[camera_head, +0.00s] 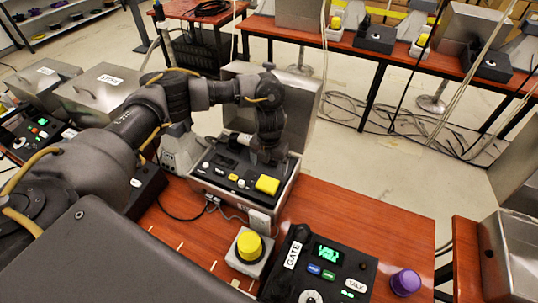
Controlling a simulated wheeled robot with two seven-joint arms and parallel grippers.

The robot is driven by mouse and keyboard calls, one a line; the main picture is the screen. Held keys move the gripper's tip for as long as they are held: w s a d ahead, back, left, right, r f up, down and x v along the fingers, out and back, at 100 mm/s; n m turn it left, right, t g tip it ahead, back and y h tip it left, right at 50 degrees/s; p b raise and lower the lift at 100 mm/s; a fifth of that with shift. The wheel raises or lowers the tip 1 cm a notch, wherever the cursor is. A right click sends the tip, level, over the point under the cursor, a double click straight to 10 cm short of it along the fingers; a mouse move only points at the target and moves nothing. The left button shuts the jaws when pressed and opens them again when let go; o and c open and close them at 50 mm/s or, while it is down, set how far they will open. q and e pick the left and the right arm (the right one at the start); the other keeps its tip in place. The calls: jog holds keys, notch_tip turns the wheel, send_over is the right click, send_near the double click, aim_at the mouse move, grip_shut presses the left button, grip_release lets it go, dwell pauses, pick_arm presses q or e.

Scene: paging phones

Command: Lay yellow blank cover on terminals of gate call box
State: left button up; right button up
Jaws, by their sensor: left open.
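A yellow square block (267,184), which looks like the yellow blank cover, sits at the right front of a dark panel inside an open metal box (245,197). I cannot tell whether it lies over terminals. My left gripper (266,158) points down over the back right of that panel, just behind the yellow block. It is open, and its fingertips are dark and hard to make out against the panel. A black console (325,270) with a GATE label stands at the front, with a green display and several buttons. My right gripper is out of view.
A yellow round button on a pale base (249,246) stands between the box and the console. A purple knob (405,282) is at the front right. The box's raised lid (298,108) stands behind my gripper. The wooden table (365,220) is clear at right.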

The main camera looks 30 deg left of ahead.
pick_arm(q)
jog(key=shift+r, duration=2.15)
jog(key=shift+r, duration=0.1)
